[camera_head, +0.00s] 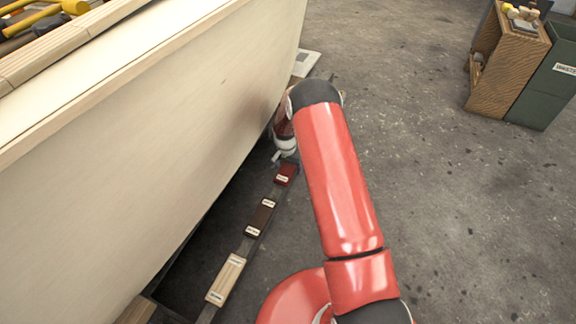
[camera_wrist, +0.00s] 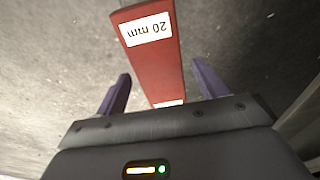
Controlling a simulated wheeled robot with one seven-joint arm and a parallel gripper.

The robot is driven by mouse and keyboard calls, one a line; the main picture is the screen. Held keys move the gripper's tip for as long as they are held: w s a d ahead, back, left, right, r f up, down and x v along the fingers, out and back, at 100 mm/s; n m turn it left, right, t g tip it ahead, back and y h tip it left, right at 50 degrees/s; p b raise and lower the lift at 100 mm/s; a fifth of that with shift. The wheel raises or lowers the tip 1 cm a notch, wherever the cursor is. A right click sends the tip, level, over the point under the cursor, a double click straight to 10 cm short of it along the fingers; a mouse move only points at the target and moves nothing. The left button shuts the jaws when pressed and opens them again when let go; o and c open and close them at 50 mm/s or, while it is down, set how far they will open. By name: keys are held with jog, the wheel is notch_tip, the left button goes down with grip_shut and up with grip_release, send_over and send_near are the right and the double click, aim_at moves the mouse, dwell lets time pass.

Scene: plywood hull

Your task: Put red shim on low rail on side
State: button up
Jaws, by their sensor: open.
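The red shim (camera_head: 286,175) is at the far end of a row of blocks along a narrow low grey rail (camera_head: 246,245) at the foot of the hull. In the wrist view the red shim (camera_wrist: 155,55), with a white "20 mm" label, extends between the two purple fingers of my gripper (camera_wrist: 160,78). The fingers are apart, with a gap on each side of the shim. In the head view my gripper (camera_head: 285,153) is partly hidden by my arm, just beyond the shim. I cannot tell which face the shim rests on.
A dark brown block (camera_head: 260,217) and a pale wood block (camera_head: 226,281) lie nearer on the rail. The pale plywood hull (camera_head: 130,120) stands close on the left. Open concrete floor (camera_head: 470,220) is on the right. A wooden cabinet (camera_head: 507,60) and green bin (camera_head: 545,90) stand far right.

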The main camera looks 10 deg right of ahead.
aim_at(287, 171)
jog(key=shift+r, duration=0.1)
notch_tip(287, 171, up, 12)
jog(key=s+p, duration=0.1)
jog(key=shift+a+p, duration=0.4)
jog(key=shift+a, duration=0.05)
jog(key=shift+s+r, duration=0.1)
